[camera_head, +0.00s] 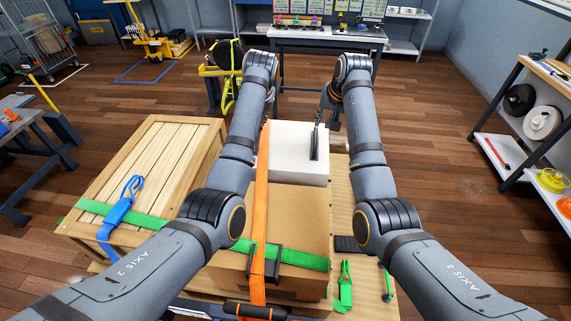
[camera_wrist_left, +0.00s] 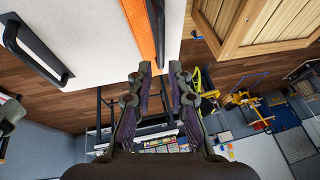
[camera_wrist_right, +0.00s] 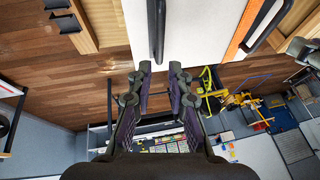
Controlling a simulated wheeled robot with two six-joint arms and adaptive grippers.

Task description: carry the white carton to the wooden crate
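The white carton (camera_head: 296,153) lies on a brown cardboard box (camera_head: 292,212). A black bar handle (camera_head: 315,143) stands on its right side; the right wrist view also shows a second handle (camera_wrist_right: 266,22) on the other side. The wooden crate (camera_head: 158,160) with a slatted lid stands left of the boxes. My right gripper (camera_wrist_right: 160,70) is open, its fingertips on either side of the right handle's end; contact cannot be told. My left gripper (camera_wrist_left: 160,70) is open, with the left handle's end in line with its gap. My left arm hides this gripper in the head view.
An orange strap (camera_head: 261,195) runs over the boxes close to the carton's left side. A green strap (camera_head: 303,259) crosses the cardboard box and crate. A blue buckle (camera_head: 118,212) lies on the crate lid. A shelf (camera_head: 502,155) stands right; open floor lies between.

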